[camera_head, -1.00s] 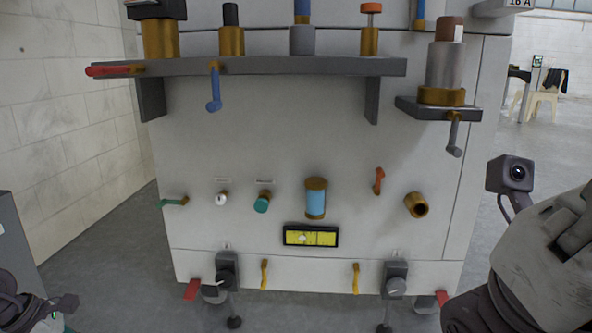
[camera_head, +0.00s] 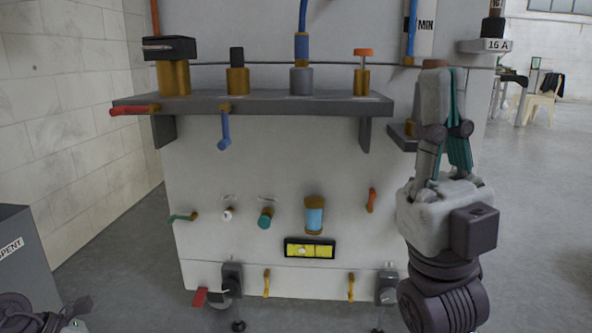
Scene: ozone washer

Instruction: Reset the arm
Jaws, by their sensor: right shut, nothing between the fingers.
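My right gripper (camera_head: 436,85) points upward at the right of the head view, in front of the right edge of the white washer panel (camera_head: 270,160). Its fingers are shut with nothing between them. It hides most of the small right bracket and the fitting on it. My left arm shows only as a dark piece in the bottom left corner. The left gripper's fingers cannot be made out there.
A grey shelf (camera_head: 270,104) on the panel carries several brass fittings. Red (camera_head: 134,110) and blue (camera_head: 224,130) handles stick out from it. Several small valves and a yellow display (camera_head: 310,248) sit below. A grey box (camera_head: 25,260) stands at left. Floor at right is open.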

